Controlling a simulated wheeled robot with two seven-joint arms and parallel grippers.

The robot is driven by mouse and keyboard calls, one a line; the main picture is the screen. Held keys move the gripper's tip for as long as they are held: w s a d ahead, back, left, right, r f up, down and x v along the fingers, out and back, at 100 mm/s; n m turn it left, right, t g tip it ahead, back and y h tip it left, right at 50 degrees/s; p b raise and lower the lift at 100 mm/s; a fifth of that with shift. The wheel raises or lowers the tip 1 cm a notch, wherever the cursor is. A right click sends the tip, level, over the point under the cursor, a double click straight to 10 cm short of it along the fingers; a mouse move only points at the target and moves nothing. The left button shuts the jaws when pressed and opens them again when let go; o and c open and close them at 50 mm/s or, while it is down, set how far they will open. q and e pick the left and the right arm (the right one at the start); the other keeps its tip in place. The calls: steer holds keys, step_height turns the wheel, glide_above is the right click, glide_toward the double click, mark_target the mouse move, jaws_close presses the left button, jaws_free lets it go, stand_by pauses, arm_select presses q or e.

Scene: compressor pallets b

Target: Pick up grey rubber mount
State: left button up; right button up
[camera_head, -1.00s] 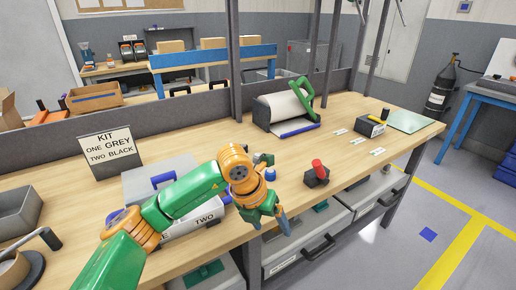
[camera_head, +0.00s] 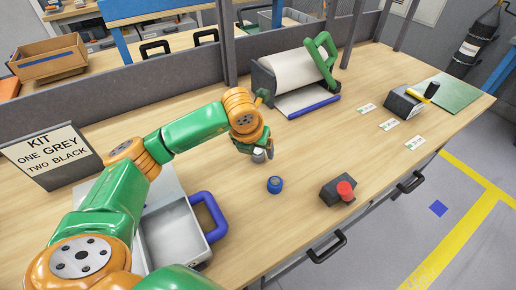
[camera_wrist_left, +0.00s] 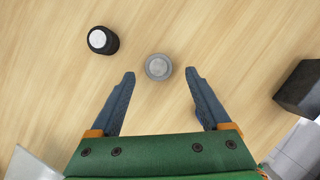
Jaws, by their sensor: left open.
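The grey rubber mount (camera_wrist_left: 158,67) is a small round cylinder standing upright on the wooden bench, seen from above in the left wrist view. My left gripper (camera_wrist_left: 160,88) is open, its two blue-grey fingers apart, with the mount just beyond the gap between their tips and touching neither. In the head view my left gripper (camera_head: 261,153) points down over the bench, and it is too small there to separate the fingers from the mount. A black mount with a white top (camera_wrist_left: 103,40) stands to the upper left. My right gripper is not in view.
A dark block with a red knob (camera_head: 338,189) and a blue round piece (camera_head: 275,185) stand near the gripper. A grey tray with a blue handle (camera_head: 172,240) and a kit sign (camera_head: 52,156) lie left. A roll dispenser (camera_head: 297,80) stands behind.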

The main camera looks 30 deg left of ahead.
mark_target(258, 155)
arm_select(q)
steer(key=x, duration=0.3)
steer(key=shift+w+a+r, duration=0.15)
steer(key=shift+r, duration=0.1)
jaws_close()
